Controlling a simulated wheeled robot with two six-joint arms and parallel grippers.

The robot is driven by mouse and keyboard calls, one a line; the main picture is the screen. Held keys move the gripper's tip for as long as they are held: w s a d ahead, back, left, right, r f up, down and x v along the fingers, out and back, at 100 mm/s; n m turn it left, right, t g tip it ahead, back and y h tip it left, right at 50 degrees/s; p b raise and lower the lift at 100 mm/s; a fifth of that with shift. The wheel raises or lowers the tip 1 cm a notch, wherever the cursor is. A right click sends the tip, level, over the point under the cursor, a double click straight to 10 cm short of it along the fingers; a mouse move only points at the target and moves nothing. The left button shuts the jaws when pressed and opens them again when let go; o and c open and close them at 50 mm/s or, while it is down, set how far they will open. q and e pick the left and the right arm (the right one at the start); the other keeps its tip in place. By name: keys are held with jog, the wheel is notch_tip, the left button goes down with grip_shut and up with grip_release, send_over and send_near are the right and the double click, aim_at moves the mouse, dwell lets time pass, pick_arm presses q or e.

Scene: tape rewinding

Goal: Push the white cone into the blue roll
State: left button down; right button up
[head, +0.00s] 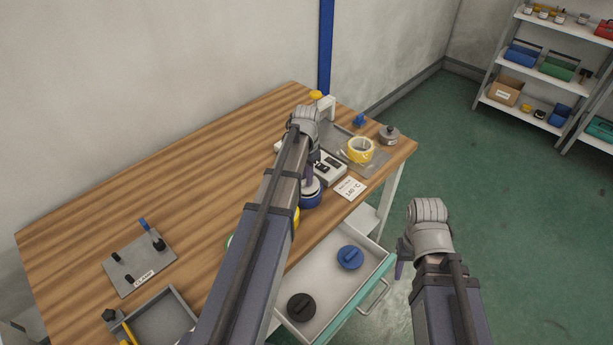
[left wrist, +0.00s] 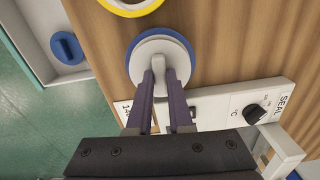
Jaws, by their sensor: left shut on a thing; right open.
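The blue roll (head: 311,201) stands near the table's front edge, partly hidden by my left arm. The white cone (left wrist: 148,50) sits over it, with the blue roll (left wrist: 185,43) showing as a rim around the white disc in the left wrist view. My left gripper (head: 309,178) points down onto the cone. In the left wrist view its fingers (left wrist: 160,76) are shut on the cone's white stem. How deep the cone sits in the roll is hidden. My right gripper (head: 400,268) is open and empty, off the table's front edge, above the floor.
A white sealer with a black dial (left wrist: 254,112) stands close to the roll. A yellow roll (left wrist: 131,6) is on the other side. A yellow tape roll (head: 361,150) lies on a grey mat. An open drawer (head: 325,292) holds a blue and a black plug.

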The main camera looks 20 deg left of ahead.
pick_arm(q)
jog(key=shift+f+b, duration=0.4)
jog(key=c, duration=0.5)
grip_release()
jog(key=shift+r, duration=0.1)
notch_tip(320, 180, up, 7)
jog(key=p, duration=0.7)
dwell(0.4)
dwell(0.3)
